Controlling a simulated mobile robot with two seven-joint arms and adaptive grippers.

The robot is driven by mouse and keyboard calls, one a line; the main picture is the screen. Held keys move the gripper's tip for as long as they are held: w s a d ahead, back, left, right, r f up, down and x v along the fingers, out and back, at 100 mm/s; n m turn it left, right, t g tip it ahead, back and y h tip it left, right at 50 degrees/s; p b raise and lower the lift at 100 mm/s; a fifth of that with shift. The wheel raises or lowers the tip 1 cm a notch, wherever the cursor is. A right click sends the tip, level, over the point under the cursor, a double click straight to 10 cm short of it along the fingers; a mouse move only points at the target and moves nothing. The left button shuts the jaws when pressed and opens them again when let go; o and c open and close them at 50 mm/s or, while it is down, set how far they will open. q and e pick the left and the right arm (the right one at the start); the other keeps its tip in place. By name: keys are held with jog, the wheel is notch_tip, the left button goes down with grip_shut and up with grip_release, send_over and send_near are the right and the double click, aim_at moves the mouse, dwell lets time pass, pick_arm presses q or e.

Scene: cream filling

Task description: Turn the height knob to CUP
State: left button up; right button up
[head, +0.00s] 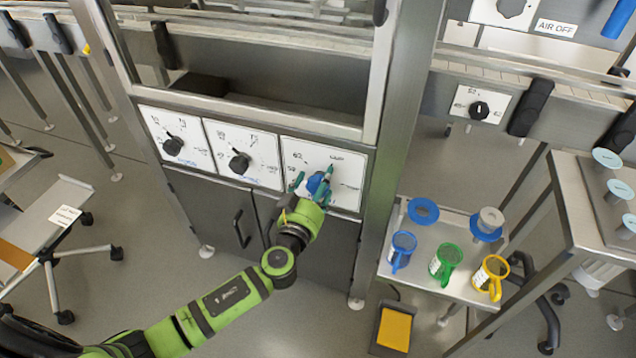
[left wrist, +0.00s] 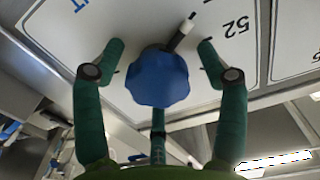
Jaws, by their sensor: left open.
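The blue knob (head: 316,184) sits on the rightmost white dial panel (head: 348,178) of the machine front. My left gripper (head: 312,178) is at this knob, with one teal finger on each side. In the left wrist view the lobed blue knob (left wrist: 157,78) lies between the open fingers of the gripper (left wrist: 160,52), with visible gaps on both sides. Its dark, white-tipped pointer (left wrist: 182,34) points to the upper right, near an upside-down "52". Part of a blue label shows at the upper left. The knob's mark is mostly hidden in the head view. My right gripper is not seen.
Two more dial panels with black knobs, the left (head: 173,145) and the middle (head: 240,163), are beside it. A steel post (head: 400,130) stands right of the panel. A side table holds blue (head: 402,250), green (head: 446,262) and yellow (head: 490,277) cups. Open floor lies in front.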

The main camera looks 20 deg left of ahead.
pick_arm(q)
jog(key=c, duration=1.2)
jog(key=shift+o, duration=0.2)
